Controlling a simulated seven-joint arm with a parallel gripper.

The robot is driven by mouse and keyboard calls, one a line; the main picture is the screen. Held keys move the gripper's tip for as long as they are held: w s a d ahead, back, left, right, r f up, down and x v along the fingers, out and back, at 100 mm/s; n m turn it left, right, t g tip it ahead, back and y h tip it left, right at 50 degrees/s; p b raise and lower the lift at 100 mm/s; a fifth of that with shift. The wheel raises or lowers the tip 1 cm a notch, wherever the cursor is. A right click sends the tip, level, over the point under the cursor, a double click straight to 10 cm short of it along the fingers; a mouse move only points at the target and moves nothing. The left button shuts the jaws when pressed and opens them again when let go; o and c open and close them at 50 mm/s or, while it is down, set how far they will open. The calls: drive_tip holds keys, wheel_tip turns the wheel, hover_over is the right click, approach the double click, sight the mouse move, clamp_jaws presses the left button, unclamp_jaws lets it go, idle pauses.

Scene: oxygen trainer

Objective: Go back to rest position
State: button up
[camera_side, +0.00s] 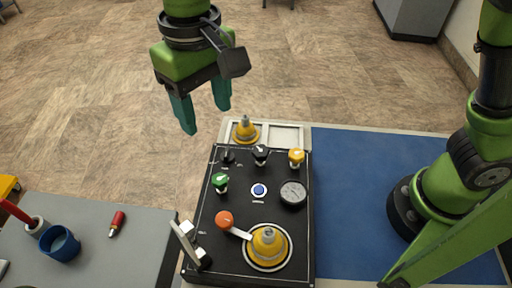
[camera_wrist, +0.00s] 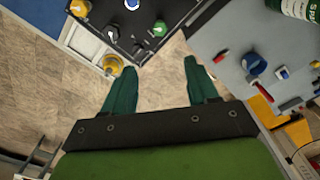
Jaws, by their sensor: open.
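My gripper (camera_side: 206,112) is open with nothing between its teal fingers. It hangs in the air above and behind the far left of the black control panel (camera_side: 238,205), apart from it. In the wrist view, the open fingers (camera_wrist: 158,72) have bare floor between and beyond them. The panel (camera_wrist: 122,38) shows at the top of that view. On the panel are a green knob (camera_side: 220,181), a black knob (camera_side: 261,153), a yellow knob (camera_side: 297,156), a blue-ringed button (camera_side: 259,190), a gauge (camera_side: 292,193), an orange-tipped lever (camera_side: 225,219) and a yellow fitting (camera_side: 267,245).
A second yellow fitting (camera_side: 246,130) stands in the white tray (camera_side: 285,126) behind the panel. A blue mat (camera_side: 352,205) lies at right. A grey table (camera_side: 133,262) at left holds a blue cup (camera_side: 60,244) and a red item (camera_side: 118,221). The air around my gripper is clear.

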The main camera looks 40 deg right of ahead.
drive_tip(key=s+d+m+t+y, duration=0.1)
drive_tip(key=s+d+m+t, duration=0.2)
drive_tip(key=d, duration=1.1)
drive_tip(key=s+d+f+m+t+y, duration=0.1)
drive_tip(key=s+d+t, duration=0.3)
drive_tip(key=d, duration=1.1)
drive_tip(key=shift+s+m, duration=0.3)
drive_tip(key=shift+m, duration=0.6)
drive_tip(key=shift+f, duration=0.1)
